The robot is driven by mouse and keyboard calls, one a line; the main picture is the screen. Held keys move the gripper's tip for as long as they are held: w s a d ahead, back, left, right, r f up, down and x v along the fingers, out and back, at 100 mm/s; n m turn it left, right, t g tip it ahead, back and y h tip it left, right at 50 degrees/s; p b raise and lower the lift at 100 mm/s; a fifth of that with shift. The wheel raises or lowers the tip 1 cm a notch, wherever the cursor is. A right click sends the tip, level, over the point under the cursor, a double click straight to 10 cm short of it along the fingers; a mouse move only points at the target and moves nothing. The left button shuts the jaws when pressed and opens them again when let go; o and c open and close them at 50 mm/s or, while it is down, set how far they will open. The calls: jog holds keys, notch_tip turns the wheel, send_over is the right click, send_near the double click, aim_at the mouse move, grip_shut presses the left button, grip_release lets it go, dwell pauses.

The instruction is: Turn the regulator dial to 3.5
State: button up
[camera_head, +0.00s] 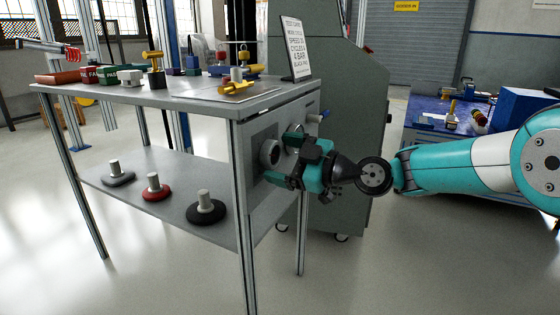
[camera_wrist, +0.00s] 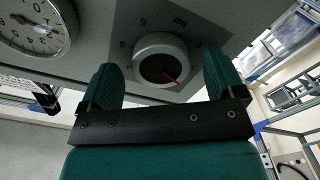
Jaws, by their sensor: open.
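The regulator dial (camera_wrist: 150,57) is a round light-grey knob with a darker face and a red pointer line. In the wrist view it lies between my gripper's (camera_wrist: 161,65) two teal fingers, and the red line points to the lower right. The numbers around it are small and tilted, so I cannot read the exact setting. In the head view the dial (camera_head: 270,153) protrudes from the panel on the bench's right end. My gripper (camera_head: 283,160) is open beside it, facing the panel. I cannot tell whether the fingers touch it.
A white pressure gauge (camera_wrist: 33,22) sits left of the dial in the wrist view. The metal bench (camera_head: 180,97) carries blocks and fixtures on top, with several weights on its lower shelf. A sign (camera_head: 295,47) stands at the top corner. A grey cabinet (camera_head: 345,100) stands behind my gripper.

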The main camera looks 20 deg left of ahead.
jog(key=shift+a, duration=0.5)
jog(key=shift+c, duration=0.2)
jog(key=c, duration=0.9)
jog(key=shift+m, duration=0.3)
